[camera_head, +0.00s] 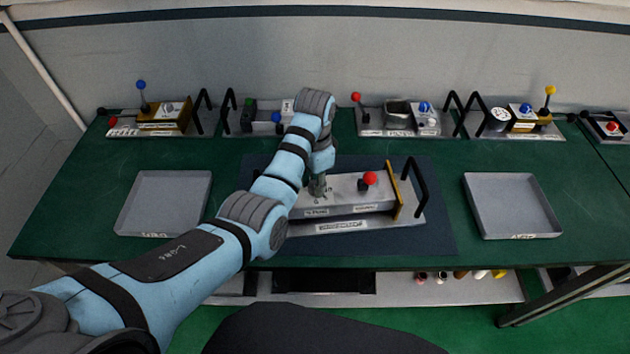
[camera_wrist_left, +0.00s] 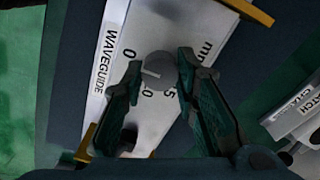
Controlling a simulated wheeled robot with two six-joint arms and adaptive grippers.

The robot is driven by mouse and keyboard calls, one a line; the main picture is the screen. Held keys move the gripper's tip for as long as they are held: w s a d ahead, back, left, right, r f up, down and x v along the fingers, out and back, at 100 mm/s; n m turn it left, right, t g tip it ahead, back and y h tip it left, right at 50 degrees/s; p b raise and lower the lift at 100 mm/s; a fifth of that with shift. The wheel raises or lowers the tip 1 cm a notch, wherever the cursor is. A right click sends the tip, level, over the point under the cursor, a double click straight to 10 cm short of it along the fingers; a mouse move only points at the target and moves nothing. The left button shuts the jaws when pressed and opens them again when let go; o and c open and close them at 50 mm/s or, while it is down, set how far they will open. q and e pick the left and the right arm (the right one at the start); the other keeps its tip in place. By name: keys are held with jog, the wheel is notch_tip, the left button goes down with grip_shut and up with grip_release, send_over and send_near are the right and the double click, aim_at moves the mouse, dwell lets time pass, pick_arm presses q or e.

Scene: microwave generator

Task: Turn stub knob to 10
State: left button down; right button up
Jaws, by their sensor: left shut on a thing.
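The stub knob (camera_wrist_left: 158,72) is a grey round cap with a white pointer line, on a light panel with dial marks; I make out 0 and 5, and another number partly hidden. The panel belongs to the waveguide unit (camera_head: 345,205) on the dark mat in the middle of the table. My left gripper (camera_head: 318,187) reaches down onto the left part of this unit. In the wrist view its fingers (camera_wrist_left: 160,68) stand on both sides of the knob, shut on it. In the head view the knob is hidden by my gripper. My right gripper is not in view.
A red-topped lever (camera_head: 369,179) and a black handle (camera_head: 417,187) stand on the unit, right of my gripper. Grey trays lie left (camera_head: 165,202) and right (camera_head: 512,205). Several other units with levers and handles line the back edge.

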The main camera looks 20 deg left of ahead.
pick_arm(q)
jog(key=shift+n, duration=0.3)
jog(key=n, duration=0.3)
jog(key=shift+n, duration=0.3)
jog(key=n, duration=0.4)
jog(key=shift+n, duration=0.3)
jog(key=n, duration=0.4)
jog(key=shift+n, duration=2.5)
jog(key=c, duration=1.2)
grip_release()
jog(key=shift+r, duration=0.1)
jog(key=shift+c, duration=0.2)
